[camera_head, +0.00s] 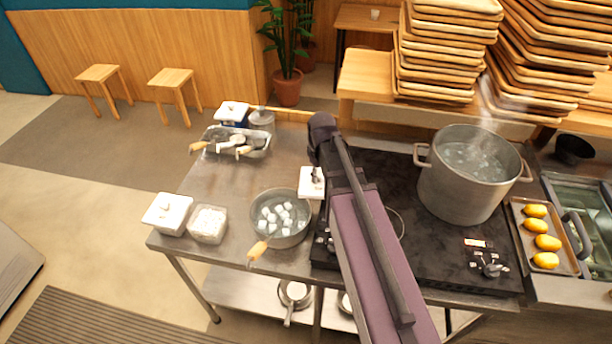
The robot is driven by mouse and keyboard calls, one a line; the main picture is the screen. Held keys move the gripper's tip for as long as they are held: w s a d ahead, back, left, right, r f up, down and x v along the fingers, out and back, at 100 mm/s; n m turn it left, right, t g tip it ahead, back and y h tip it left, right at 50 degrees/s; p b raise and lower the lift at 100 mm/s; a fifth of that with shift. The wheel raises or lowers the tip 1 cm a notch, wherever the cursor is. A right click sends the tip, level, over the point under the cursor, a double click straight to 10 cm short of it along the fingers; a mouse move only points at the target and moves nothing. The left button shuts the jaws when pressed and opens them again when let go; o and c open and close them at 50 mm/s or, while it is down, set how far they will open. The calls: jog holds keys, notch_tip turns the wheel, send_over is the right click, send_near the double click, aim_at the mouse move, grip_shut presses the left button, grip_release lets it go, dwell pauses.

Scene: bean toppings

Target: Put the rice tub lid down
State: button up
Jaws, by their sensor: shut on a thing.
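A white square lid (308,187) with a dark knob hangs at my gripper (316,174), above the right rim of a pan. My gripper is shut on the lid; my own arm hides most of the fingers. An open tub (208,225) with white contents, perhaps rice, stands at the front left of the steel table. A white tub with its lid on (167,212) stands close to its left.
The pan (281,220) holds white cubes and has a wooden handle. A tray (257,143) of utensils and a lidded container (232,113) are at the back. A steaming pot (468,178) stands right. The steel table's middle (222,180) is clear.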

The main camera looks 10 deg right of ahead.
jog(key=shift+a, duration=0.1)
jog(key=w+f+m+b, duration=0.1)
jog(key=w, duration=1.4)
jog(key=shift+w+a+f+m+b, duration=0.2)
jog(key=shift+a+f+m+b, duration=0.1)
jog(key=shift+a, duration=0.05)
notch_tip(320, 180, down, 6)
jog(key=b, duration=0.6)
jog(key=shift+f, duration=0.15)
jog(key=shift+f+b, duration=1.85)
jog(key=shift+b, duration=0.15)
jog(key=shift+f, duration=0.15)
jog(key=o, duration=1.1)
